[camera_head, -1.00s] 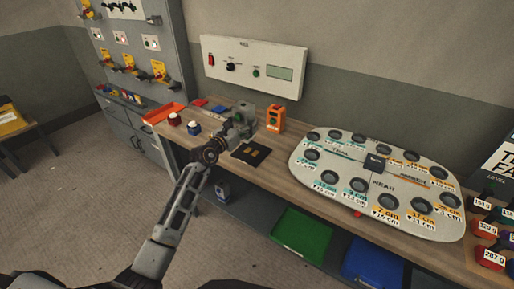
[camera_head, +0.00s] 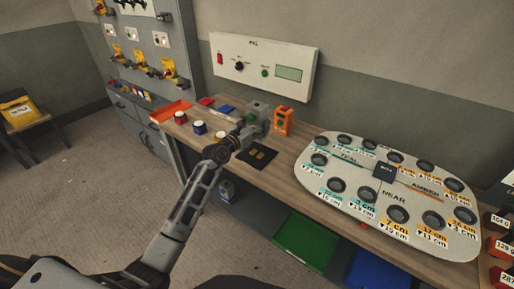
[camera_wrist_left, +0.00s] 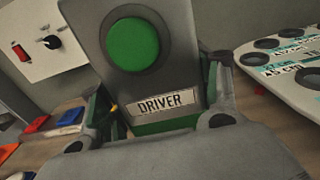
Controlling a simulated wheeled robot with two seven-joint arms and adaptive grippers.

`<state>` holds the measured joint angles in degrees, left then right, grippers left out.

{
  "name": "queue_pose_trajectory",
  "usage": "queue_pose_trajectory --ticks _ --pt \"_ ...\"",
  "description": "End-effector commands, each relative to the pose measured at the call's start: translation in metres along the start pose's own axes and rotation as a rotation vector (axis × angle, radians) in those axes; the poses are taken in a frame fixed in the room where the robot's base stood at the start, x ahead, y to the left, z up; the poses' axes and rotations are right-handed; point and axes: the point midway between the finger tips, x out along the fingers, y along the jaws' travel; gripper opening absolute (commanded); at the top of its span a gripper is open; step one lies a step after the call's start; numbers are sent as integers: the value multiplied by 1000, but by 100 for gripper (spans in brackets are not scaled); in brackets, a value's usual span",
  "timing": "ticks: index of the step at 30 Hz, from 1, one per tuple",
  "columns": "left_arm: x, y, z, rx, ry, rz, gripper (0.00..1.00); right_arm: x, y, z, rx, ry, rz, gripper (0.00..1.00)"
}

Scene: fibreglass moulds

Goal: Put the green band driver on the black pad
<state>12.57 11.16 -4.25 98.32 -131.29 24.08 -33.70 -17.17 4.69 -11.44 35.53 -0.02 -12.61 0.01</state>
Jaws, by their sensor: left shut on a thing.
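The green band driver (camera_head: 259,108) is a grey block with a round green button, a DRIVER label and a green strip below it. It fills the middle of the left wrist view (camera_wrist_left: 170,85). My left gripper (camera_head: 246,130) is shut on it, with a finger on each side. The black pad (camera_head: 257,156) lies on the bench just in front of the driver, with small tan marks on it. The driver is beyond the pad in the head view; whether its base touches the bench is hidden by the gripper. My right gripper is not in view.
An orange box (camera_head: 284,121) stands close to the right of the driver. Several round-topped buttons (camera_head: 199,127) and an orange tray (camera_head: 170,111) are at left. A large white board with holes (camera_head: 400,205) covers the right of the bench. A wall panel (camera_head: 262,68) is behind.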

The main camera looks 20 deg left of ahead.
Motion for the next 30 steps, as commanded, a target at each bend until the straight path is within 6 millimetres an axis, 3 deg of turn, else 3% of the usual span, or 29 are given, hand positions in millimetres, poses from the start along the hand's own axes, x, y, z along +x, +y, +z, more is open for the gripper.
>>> queue_pose_trajectory --ticks 10,24,30 --pt "0 1 -46 2 -1 1 28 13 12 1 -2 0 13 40" --pt "0 0 -52 0 -2 1 28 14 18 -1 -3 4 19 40" --pt "0 1 -68 2 -1 2 28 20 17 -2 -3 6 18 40"
